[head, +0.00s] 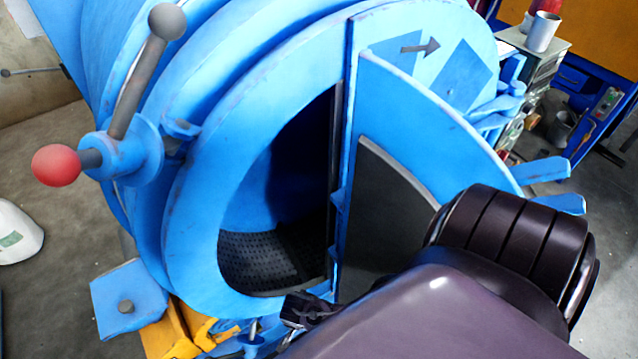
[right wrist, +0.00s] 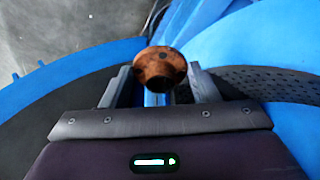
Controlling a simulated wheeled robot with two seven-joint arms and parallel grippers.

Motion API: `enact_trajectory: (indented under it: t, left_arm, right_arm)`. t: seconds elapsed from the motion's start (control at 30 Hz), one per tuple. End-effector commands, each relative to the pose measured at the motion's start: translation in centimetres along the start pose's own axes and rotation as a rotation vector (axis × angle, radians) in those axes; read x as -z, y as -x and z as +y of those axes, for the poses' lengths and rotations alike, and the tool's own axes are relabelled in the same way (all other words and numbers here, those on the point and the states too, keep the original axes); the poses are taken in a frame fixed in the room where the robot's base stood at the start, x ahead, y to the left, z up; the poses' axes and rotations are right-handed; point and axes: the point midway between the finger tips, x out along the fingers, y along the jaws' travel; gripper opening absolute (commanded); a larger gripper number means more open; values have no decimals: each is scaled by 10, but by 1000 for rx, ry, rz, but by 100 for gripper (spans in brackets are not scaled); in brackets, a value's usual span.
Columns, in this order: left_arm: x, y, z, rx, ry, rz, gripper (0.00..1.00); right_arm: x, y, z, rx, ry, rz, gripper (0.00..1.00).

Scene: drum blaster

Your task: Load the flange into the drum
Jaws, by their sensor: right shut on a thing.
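The flange (right wrist: 160,66) is a rusty brown, round, stepped piece with a hole. In the right wrist view my right gripper (right wrist: 162,85) is shut on it, one grey finger on each side. The blue drum (head: 202,215) has its opening uncovered on the left half. Its perforated dark floor shows inside and also in the right wrist view (right wrist: 265,84). In the head view my right arm comes in from the lower right, and the gripper (head: 308,312) is at the lower edge of the opening, mostly hidden by the arm. The flange is hidden there. My left gripper is out of view.
A blue door with a dark panel (head: 378,215) stands at the opening's right side, close to my right arm. A lever with a red knob (head: 57,166) projects at the left. A yellow part (head: 170,335) lies below. A cabinet with cups (head: 541,32) stands behind.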

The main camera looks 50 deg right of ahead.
Motion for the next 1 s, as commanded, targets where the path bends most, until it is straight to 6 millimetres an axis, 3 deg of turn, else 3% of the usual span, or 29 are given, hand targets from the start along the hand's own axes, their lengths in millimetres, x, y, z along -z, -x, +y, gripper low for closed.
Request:
enact_trajectory:
  t: [0.7, 1.0]
  left_arm:
    - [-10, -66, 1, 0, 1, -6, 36]
    - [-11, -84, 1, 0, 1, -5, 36]
  right_arm:
    - [54, -19, -94, 5, -2, 1, 26]
    - [70, -21, -119, 2, -2, 1, 26]
